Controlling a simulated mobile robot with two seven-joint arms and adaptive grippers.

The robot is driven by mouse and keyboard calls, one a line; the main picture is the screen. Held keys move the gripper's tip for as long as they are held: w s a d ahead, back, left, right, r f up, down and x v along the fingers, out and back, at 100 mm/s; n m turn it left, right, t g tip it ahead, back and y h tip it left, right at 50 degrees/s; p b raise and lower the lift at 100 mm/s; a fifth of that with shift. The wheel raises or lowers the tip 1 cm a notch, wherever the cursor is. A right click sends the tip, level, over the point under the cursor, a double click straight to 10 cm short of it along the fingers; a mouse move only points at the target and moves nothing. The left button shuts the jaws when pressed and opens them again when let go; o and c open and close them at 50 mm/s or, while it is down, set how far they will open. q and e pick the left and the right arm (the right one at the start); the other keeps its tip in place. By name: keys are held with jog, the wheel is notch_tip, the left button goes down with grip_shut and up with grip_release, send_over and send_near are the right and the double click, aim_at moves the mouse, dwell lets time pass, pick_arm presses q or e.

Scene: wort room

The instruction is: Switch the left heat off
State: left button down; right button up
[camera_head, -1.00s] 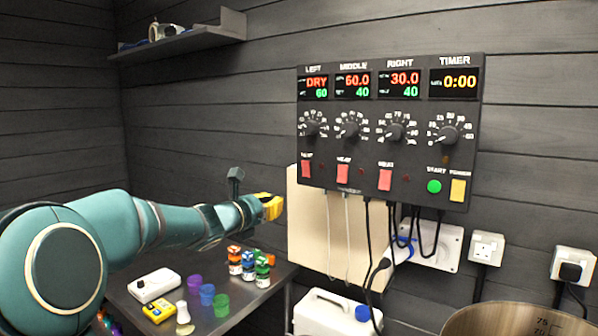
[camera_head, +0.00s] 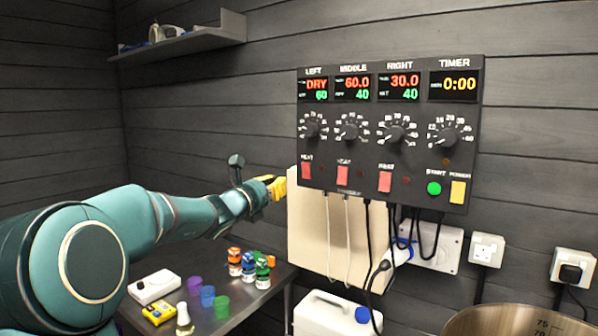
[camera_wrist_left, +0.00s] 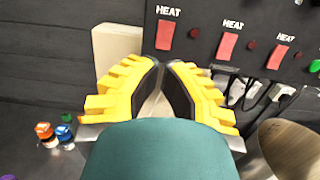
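The control panel (camera_head: 388,135) hangs on the dark plank wall. Its left heat switch (camera_head: 306,171) is a red rocker at the lower left; it also shows in the wrist view (camera_wrist_left: 165,35), top centre. I cannot tell its rocker position. The LEFT display (camera_head: 315,86) reads DRY in red over 60 in green. My left gripper (camera_head: 280,187) has yellow fingers and is left of the panel, a little lower than the switch. In the wrist view its fingertips (camera_wrist_left: 163,64) come nearly together with nothing between them, below the switch and apart from it. My right gripper is out of view.
The middle (camera_head: 342,175) and right (camera_head: 385,181) heat switches are beside the left one. A beige board (camera_head: 310,235) and hanging cables are under the panel. A table (camera_head: 255,305) with small bottles and cups is below my arm. A steel pot (camera_head: 520,320) stands lower right.

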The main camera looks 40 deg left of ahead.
aim_at(303, 168)
pick_arm(q)
jog(key=w, duration=0.3)
jog(key=w+p, duration=0.1)
jog(key=w, duration=0.3)
jog(key=w+a+r, duration=0.1)
jog(key=w, duration=0.2)
jog(key=shift+w+a+r+p, duration=0.1)
jog(key=shift+w+p, duration=0.1)
jog(key=shift+p, duration=0.2)
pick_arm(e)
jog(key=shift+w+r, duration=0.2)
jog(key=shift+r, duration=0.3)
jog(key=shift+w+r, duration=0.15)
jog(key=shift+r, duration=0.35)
pick_arm(q)
jog(key=g+p, duration=0.1)
jog(key=p, duration=0.2)
jog(key=r+p, duration=0.1)
jog(key=p, duration=0.3)
jog(key=shift+w+g, duration=0.3)
jog(key=shift+g, duration=0.1)
jog(key=shift+f, duration=0.15)
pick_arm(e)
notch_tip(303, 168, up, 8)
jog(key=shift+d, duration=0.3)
